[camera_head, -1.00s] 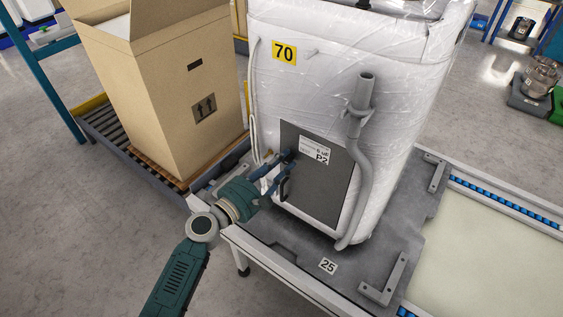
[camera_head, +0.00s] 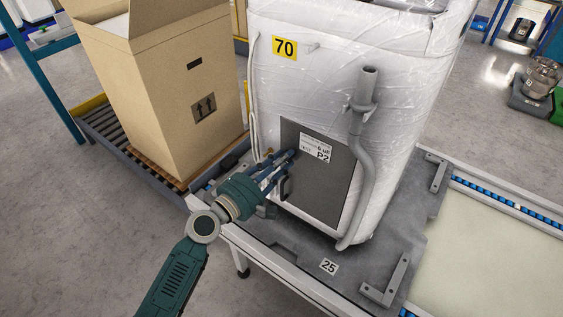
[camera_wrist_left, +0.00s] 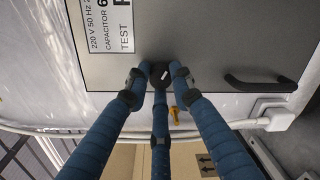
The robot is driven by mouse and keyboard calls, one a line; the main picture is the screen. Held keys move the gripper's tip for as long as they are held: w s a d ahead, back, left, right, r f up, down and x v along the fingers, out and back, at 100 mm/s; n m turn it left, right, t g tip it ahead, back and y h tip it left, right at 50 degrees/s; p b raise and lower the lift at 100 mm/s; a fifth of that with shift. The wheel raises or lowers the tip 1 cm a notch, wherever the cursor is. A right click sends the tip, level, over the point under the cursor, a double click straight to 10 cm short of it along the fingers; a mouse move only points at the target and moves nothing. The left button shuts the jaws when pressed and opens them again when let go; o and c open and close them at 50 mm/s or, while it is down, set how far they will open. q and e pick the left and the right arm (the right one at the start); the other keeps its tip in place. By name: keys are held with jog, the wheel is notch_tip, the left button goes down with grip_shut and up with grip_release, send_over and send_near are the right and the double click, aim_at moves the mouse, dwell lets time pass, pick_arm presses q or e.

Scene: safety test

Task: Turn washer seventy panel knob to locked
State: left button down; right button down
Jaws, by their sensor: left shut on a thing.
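The white washer (camera_head: 330,75), wrapped in clear film, carries a yellow "70" tag. Its dark grey panel (camera_head: 325,190) has a white label and a black handle. My left gripper (camera_head: 287,158) reaches the panel's upper left edge from the left. In the left wrist view, the fingers of my left gripper (camera_wrist_left: 160,82) are closed around a small round black knob (camera_wrist_left: 160,74) on the panel (camera_wrist_left: 215,50). A short white mark shows on the knob face. In the head view the fingers mostly cover the knob. My right gripper is not in view.
A yellow part (camera_wrist_left: 181,98) sits just beyond the panel edge in the wrist view. The panel's black handle (camera_wrist_left: 260,84) is close to the fingers. A grey hose (camera_head: 363,165) runs down the washer's front. A large cardboard box (camera_head: 165,90) stands left of the washer.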

pick_arm(q)
jog(key=shift+s+d+f+m+y, duration=0.1)
jog(key=shift+m+y, duration=0.1)
jog(key=shift+m, duration=2.6)
jog(key=shift+s+d+m+y, duration=0.1)
jog(key=shift+m+y, duration=0.1)
jog(key=shift+m, duration=2.6)
jog(key=shift+f, duration=0.1)
jog(key=c, duration=1.5)
grip_release()
jog(key=v, duration=1.2)
jog(key=shift+d, duration=0.1)
